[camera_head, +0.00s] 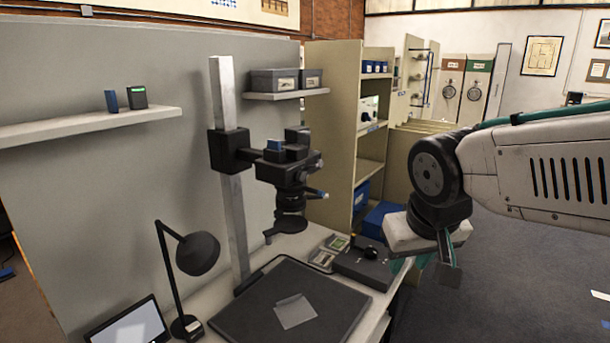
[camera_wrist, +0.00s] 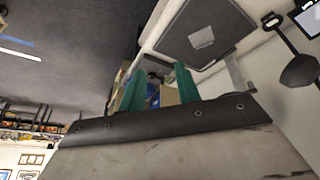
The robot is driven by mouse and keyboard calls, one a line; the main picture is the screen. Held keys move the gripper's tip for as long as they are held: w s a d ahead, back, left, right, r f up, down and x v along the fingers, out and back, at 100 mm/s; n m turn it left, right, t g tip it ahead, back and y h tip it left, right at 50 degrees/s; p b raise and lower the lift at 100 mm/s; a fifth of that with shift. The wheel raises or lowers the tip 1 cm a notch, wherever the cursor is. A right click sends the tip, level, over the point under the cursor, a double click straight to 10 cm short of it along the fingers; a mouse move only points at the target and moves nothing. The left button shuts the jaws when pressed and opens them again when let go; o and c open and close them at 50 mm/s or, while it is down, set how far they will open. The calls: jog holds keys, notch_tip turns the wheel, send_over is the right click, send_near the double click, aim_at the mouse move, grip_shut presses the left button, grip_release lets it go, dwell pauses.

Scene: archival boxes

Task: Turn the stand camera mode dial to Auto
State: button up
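The black stand camera (camera_head: 287,168) is mounted on a pale upright column (camera_head: 228,180) above a dark copy board (camera_head: 285,312). Its lens points down. A small blue block (camera_head: 274,145) shows on its top. The mode dial is too small to make out, and its setting cannot be read. My gripper (camera_head: 428,266) hangs to the right of the camera and lower, well apart from it. In the wrist view, my gripper (camera_wrist: 157,72) has two teal fingers standing apart with nothing held between them. The board also shows in the wrist view (camera_wrist: 195,15), but the camera cannot be made out there.
A desk lamp (camera_head: 198,253) and a tablet (camera_head: 130,325) stand left of the board. A dark box with a knob (camera_head: 366,265) sits at the table's right. Shelves (camera_head: 288,95) hang behind the column. A tall cabinet (camera_head: 340,120) stands behind.

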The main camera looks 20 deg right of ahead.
jog(key=w+d+r+m+t+h, duration=0.15)
jog(key=w+d+t, duration=0.25)
jog(key=w, duration=0.6)
jog(key=t+y, duration=0.6)
jog(key=y, duration=0.8)
send_near(307, 177)
jog(key=x, duration=0.2)
jog(key=shift+n, duration=0.45)
jog(key=x, duration=0.7)
jog(key=shift+w+a, duration=0.1)
jog(key=c, duration=0.6)
